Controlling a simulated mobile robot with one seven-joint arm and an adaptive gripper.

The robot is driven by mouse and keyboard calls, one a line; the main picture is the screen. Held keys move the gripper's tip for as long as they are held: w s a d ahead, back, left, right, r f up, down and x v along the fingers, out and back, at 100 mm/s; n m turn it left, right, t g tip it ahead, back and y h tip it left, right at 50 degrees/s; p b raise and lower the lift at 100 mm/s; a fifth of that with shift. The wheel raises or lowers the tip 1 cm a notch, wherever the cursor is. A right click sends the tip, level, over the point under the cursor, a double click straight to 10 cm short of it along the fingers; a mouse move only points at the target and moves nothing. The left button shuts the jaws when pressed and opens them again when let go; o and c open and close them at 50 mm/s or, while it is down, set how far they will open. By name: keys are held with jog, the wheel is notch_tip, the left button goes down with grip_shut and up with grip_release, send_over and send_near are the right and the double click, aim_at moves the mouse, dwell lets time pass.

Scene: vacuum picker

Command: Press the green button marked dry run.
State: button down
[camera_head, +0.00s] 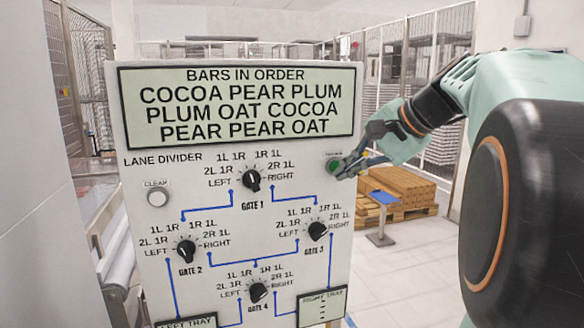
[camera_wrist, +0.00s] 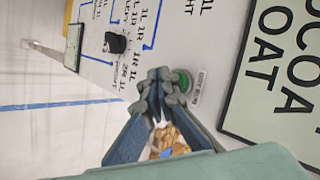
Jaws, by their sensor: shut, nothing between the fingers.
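The green button (camera_head: 333,164) sits at the upper right of the white panel (camera_head: 135,110), just below the sign. It also shows in the wrist view (camera_wrist: 185,79), beside a small label (camera_wrist: 197,88) too blurred to read there. My gripper (camera_head: 343,174) is shut and empty, with its fingertips right beside the button, low and to the right in the head view. In the wrist view the fingertips (camera_wrist: 160,84) lie just left of the button and overlap its edge. I cannot tell whether they touch it.
Stacked boxes (camera_head: 400,188) stand on a pallet behind.

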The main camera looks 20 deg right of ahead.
jog(key=shift+w, duration=0.15)
jog(key=shift+w, duration=0.3)
jog(key=shift+w+p, duration=0.35)
dwell(0.5)
jog(key=shift+s, duration=0.15)
jog(key=shift+s+b, duration=0.3)
jog(key=shift+s, duration=0.35)
jog(key=s+b, duration=0.1)
jog(key=s, duration=0.4)
jog(key=shift+d+b, duration=0.15)
jog(key=shift+b, duration=0.2)
